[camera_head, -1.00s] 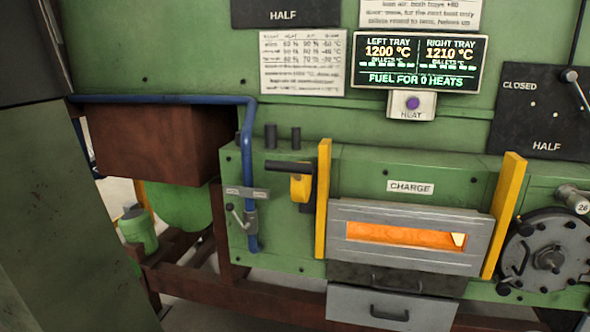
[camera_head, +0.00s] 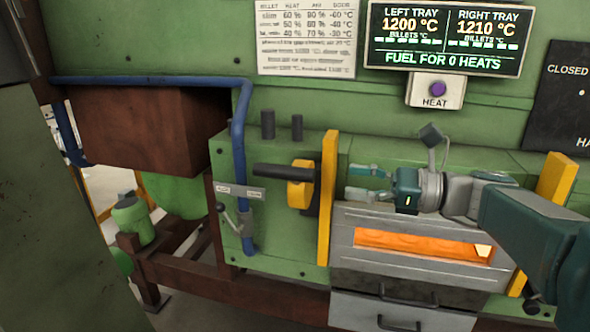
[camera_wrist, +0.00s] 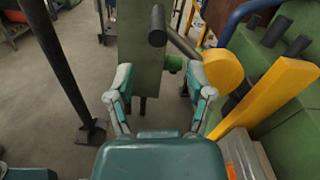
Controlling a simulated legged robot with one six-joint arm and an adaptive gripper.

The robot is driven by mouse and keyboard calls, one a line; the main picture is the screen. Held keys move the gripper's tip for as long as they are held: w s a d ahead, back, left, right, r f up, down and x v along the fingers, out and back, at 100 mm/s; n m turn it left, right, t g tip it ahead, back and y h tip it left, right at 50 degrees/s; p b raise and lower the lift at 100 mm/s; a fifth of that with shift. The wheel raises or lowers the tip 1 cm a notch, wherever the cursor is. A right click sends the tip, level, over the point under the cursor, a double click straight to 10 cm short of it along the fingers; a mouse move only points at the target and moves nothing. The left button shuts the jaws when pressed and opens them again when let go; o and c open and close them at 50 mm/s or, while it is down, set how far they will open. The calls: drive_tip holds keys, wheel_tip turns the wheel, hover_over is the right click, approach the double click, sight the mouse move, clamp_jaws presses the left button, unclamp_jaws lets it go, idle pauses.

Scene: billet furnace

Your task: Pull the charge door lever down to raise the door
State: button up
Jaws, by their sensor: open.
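The charge door lever (camera_head: 283,172) has a dark horizontal bar on a yellow hub, left of the door's left yellow rail; it sticks out level to the left. In the wrist view the lever's dark handle end (camera_wrist: 157,25) shows ahead of the fingers. My gripper (camera_head: 362,182) is open and empty, pointing left, to the right of the lever and apart from it. In the wrist view my gripper (camera_wrist: 157,85) has its two fingers spread. The charge door (camera_head: 420,222) is a grey panel with a glowing orange window, between two yellow rails.
The left yellow rail (camera_head: 328,200) stands between my gripper and the lever in the head view. A blue pipe (camera_head: 240,130) and a small valve handle (camera_head: 228,218) are farther left. A HEAT button (camera_head: 437,89) and display (camera_head: 444,38) are above. A grey drawer (camera_head: 400,312) is below.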

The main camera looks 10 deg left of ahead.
sight(295, 180)
drive_tip(key=a, duration=1)
drive_tip(key=shift+w+a, duration=0.15)
drive_tip(key=shift+w, duration=0.2)
drive_tip(key=shift+f, duration=0.1)
clamp_jaws()
